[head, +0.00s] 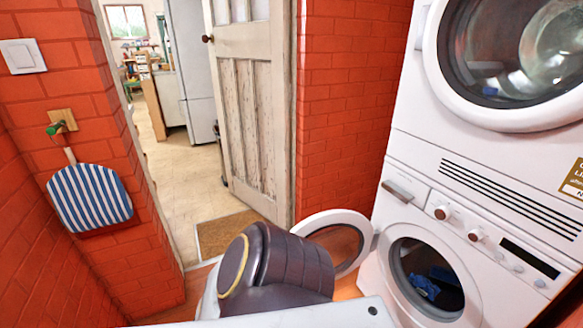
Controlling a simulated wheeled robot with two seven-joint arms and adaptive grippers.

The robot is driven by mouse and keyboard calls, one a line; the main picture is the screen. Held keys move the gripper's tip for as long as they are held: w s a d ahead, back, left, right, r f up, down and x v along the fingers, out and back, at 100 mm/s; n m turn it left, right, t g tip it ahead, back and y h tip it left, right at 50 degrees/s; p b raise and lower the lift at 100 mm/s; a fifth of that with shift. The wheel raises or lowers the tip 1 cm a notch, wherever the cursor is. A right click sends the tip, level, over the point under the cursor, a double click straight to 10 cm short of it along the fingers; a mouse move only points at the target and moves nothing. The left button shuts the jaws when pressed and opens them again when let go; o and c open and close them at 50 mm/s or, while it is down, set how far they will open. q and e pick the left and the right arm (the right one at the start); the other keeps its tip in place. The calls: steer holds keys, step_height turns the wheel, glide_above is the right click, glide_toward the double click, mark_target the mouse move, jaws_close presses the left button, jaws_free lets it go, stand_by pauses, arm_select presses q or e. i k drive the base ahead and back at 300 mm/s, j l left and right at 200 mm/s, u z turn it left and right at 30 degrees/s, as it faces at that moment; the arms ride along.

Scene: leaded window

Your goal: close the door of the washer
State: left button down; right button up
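The washer (461,236) is the lower white front-loading machine at the right. The door stands wide open, swung out to the left of the machine. A dark part of my own body covers the door's lower left. The washer's round opening (446,303) shows a dark drum with blue cloth (424,287) inside. Neither of my grippers is in view.
A second white machine (420,95) with a closed round door stacks above the washer. A brick wall (345,110) stands behind the open door. An old wooden door (243,115) stands ajar by a doorway with a brown mat (222,232). A striped bag (90,198) hangs at left.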

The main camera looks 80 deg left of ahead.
mark_target(369, 237)
steer(key=j+u, duration=0.1)
steer(key=u, duration=0.3)
steer(key=i+j+u, duration=0.1)
steer(key=u, duration=0.3)
steer(key=j+u, duration=0.1)
steer(key=u, duration=0.35)
steer(key=i+u, duration=0.15)
steer(key=u, duration=0.25)
steer(key=i+u, duration=0.2)
steer(key=i+j, duration=0.15)
steer(key=i, duration=0.2)
steer(key=u, duration=0.05)
